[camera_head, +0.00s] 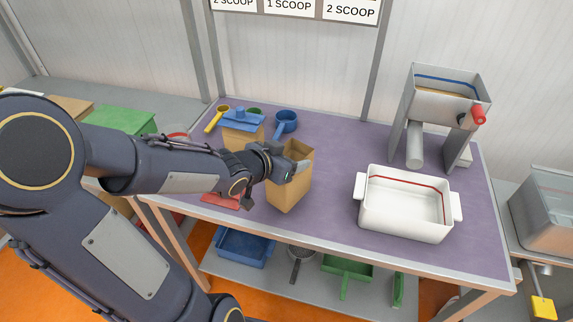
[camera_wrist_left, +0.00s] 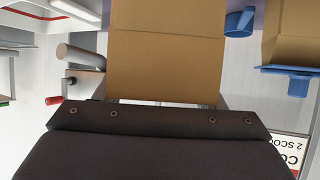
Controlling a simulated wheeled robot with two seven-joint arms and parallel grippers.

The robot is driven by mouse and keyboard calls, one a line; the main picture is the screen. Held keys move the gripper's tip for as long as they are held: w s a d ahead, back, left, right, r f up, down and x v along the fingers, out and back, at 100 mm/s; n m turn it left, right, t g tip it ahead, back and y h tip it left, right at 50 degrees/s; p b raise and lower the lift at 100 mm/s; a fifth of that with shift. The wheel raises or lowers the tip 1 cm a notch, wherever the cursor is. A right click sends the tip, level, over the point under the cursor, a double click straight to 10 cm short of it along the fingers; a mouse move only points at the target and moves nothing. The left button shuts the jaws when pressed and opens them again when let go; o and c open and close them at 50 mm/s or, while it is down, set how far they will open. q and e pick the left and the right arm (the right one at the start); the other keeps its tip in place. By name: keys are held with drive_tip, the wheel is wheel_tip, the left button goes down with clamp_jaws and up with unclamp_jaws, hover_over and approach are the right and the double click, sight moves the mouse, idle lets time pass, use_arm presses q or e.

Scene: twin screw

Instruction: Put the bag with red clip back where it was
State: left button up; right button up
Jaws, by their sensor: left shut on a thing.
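An open-topped brown paper bag (camera_head: 288,190) stands near the middle of the purple table, with no clip on its top. My left gripper (camera_head: 296,170) is shut on this bag at its upper part. In the left wrist view the bag (camera_wrist_left: 165,65) fills the space ahead of the gripper. A red clip-like piece (camera_head: 222,201) lies on the table, to the left of the bag and partly hidden under my left arm. I cannot tell whether the bag's base touches the table. My right gripper is not in view.
Another brown bag (camera_head: 236,139) with a blue clip (camera_head: 242,120) stands behind my left arm. Yellow (camera_head: 214,121) and blue (camera_head: 286,122) scoops lie at the back. A white tub (camera_head: 408,224) and a metal hopper (camera_head: 446,98) stand to the right. The table between bag and tub is clear.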

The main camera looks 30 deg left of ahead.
use_arm(q)
drive_tip(key=shift+w+a+f+b, duration=0.1)
drive_tip(key=shift+f+b, duration=0.15)
drive_tip(key=shift+f, duration=0.4)
drive_tip(key=shift+a+f+b, duration=0.15)
drive_tip(key=shift+f+b, duration=0.15)
drive_tip(key=shift+f, duration=0.35)
drive_tip(key=shift+w+a+f+b, duration=0.1)
drive_tip(key=shift+f+b, duration=0.15)
drive_tip(key=shift+f, duration=0.4)
drive_tip(key=shift+f, duration=0.25)
drive_tip(key=o, duration=1.1)
drive_tip(key=shift+r, duration=0.1)
